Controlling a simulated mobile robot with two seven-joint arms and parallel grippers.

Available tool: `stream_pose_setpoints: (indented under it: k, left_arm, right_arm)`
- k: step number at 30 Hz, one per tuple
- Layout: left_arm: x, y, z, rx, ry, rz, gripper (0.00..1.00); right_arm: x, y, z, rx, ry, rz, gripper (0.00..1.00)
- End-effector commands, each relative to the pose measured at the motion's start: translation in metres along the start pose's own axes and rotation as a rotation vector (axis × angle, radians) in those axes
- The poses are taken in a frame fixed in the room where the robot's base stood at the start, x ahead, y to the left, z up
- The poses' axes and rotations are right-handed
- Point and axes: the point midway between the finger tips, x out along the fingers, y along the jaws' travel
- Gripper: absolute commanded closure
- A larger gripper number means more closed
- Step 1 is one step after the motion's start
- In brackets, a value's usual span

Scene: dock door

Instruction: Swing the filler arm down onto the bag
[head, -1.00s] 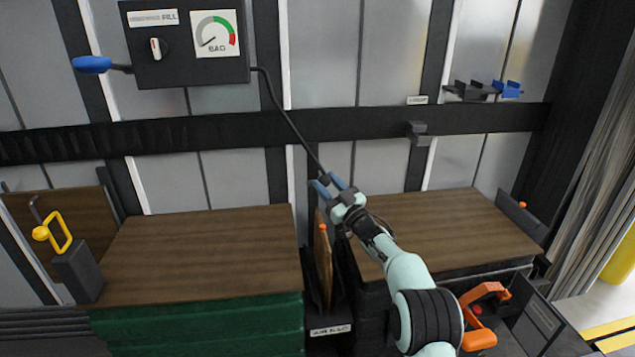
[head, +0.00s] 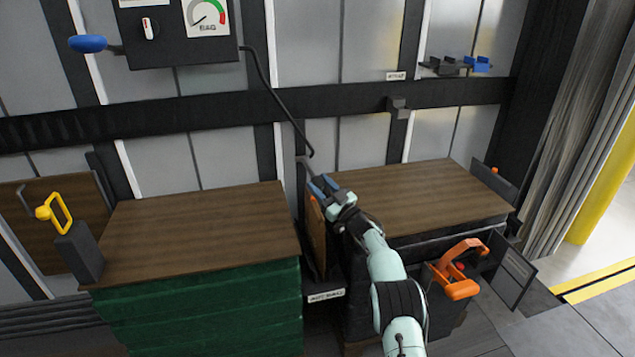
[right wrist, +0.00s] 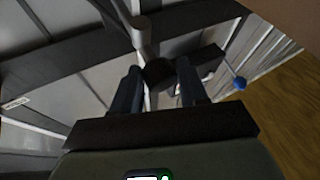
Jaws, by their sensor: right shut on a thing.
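The black fill box (head: 180,35) with its dial hangs on the wall at upper left. A thin dark hose (head: 268,85) curves from it down to a short grey filler arm (head: 306,166) above the gap between the two wood-topped stacks. My right gripper (head: 324,187) is shut on the filler arm's lower end, just over the gap. In the right wrist view, a dark round end (right wrist: 158,72) sits between the fingers, with a grey rod beyond it. The bag is hard to make out; a narrow brown panel (head: 316,235) stands in the gap. My left gripper is out of view.
The left stack (head: 200,225) and right stack (head: 420,185) flank the gap. A blue-tipped lever (head: 88,44) is on the box. A yellow handle (head: 60,212) stands at left, an orange one (head: 460,285) at lower right.

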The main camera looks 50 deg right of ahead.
Motion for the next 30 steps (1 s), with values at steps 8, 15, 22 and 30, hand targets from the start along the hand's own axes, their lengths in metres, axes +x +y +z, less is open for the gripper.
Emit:
stream_pose_setpoints:
  k: [8, 15, 22, 30]
  left_arm:
    - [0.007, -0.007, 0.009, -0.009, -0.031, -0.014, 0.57]
    - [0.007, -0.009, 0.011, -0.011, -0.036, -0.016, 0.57]
    - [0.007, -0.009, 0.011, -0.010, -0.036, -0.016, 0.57]
    - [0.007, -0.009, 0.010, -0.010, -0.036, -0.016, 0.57]
  right_arm:
    - [-0.006, 0.000, 0.022, 0.004, -0.013, 0.003, 1.00]
    - [-0.007, 0.001, 0.024, 0.003, -0.012, 0.003, 1.00]
    - [-0.007, 0.001, 0.024, 0.002, -0.011, 0.003, 1.00]
    - [-0.006, 0.001, 0.021, 0.001, -0.005, 0.003, 0.37]
